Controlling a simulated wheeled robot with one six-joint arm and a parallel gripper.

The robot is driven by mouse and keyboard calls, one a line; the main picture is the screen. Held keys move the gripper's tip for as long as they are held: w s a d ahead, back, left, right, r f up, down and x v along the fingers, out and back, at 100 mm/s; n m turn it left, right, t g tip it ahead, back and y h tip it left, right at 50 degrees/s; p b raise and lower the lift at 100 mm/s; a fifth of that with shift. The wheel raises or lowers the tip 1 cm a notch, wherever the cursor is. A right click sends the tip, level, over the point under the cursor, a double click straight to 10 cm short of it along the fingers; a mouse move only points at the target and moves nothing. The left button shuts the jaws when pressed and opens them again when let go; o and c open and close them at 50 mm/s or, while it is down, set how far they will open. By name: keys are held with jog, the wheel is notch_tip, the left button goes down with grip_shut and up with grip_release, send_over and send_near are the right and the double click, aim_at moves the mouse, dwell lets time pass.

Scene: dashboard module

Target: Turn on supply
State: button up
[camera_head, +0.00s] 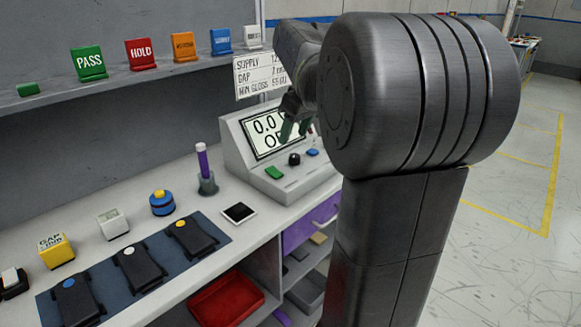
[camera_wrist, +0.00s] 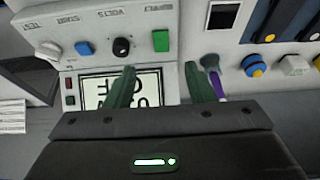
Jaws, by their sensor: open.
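The supply unit (camera_head: 232,140) is a pale grey console with a sloped screen (camera_head: 262,133) that shows "0.0" and, partly hidden, "OF". Its green button (camera_head: 274,172) sits at the left of the front panel; in the wrist view the green button (camera_wrist: 160,40) has the label "SUPPLY" beside it. A black knob (camera_head: 294,159), marked "VOLTS" in the wrist view, and a blue button (camera_head: 313,152), marked "START", sit beside it. My gripper (camera_wrist: 161,70) is open and empty, its green fingers apart over the screen side of the panel. The green button shows between the fingertips, beyond them.
A white sign (camera_head: 260,72) stands behind the console. A purple tool in a holder (camera_head: 207,183), a white-framed dark card (camera_head: 239,212) and a blue mat (camera_head: 215,238) with several dark devices lie left of it. A shelf above holds colored signs.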

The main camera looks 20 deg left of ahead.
aim_at(278, 174)
jog(key=b+x, duration=0.1)
jog(key=x, duration=1.2)
jog(key=shift+a+f+b, duration=0.15)
jog(key=shift+b, duration=0.25)
jog(key=shift+c, duration=0.2)
